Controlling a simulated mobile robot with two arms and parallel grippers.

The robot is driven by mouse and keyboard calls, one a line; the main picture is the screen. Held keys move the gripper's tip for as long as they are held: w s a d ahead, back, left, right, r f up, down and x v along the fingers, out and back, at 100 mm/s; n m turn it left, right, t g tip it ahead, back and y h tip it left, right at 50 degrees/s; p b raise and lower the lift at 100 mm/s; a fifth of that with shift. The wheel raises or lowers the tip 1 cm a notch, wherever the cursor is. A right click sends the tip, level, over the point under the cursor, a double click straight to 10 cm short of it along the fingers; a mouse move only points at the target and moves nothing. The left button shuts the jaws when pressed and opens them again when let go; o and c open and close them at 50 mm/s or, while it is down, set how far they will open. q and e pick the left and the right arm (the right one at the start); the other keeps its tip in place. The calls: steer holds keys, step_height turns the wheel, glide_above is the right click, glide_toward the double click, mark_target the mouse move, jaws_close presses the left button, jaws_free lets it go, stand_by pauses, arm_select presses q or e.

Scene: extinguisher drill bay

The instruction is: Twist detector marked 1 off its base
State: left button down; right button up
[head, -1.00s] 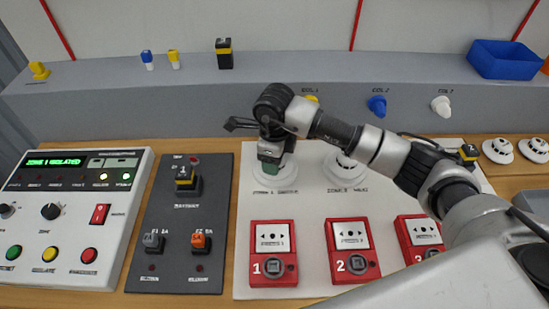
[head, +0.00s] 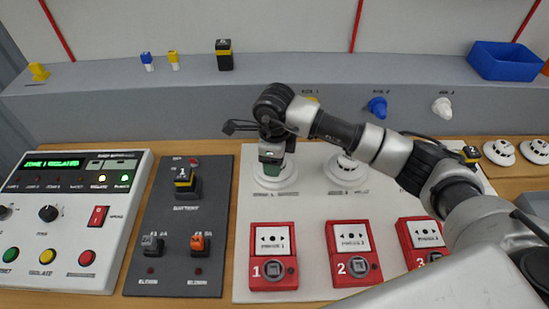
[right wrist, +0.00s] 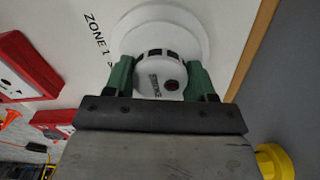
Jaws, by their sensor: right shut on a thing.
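Detector 1 is a round white unit on a wide white base in the zone 1 position of the pale panel. In the right wrist view the detector (right wrist: 158,66) shows a dark mark, dark slots and a red spot, with its base (right wrist: 198,30) behind it. In the head view its base (head: 289,179) shows around my gripper, which hides most of the detector. My right gripper (head: 272,168) points down over it, and its green fingers (right wrist: 158,80) are shut on the detector's two sides. The detector sits at the base; I cannot tell whether it has turned. My left gripper is out of view.
A second detector (head: 346,170) sits to the right. Red call points (head: 273,256) line the panel's front. A battery panel (head: 181,225) and control panel (head: 70,220) lie left. In the wrist view, a yellow object (right wrist: 275,162) is at lower right.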

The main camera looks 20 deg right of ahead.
steer(key=shift+r+p, duration=1.35)
steer(key=shift+r, duration=1.55)
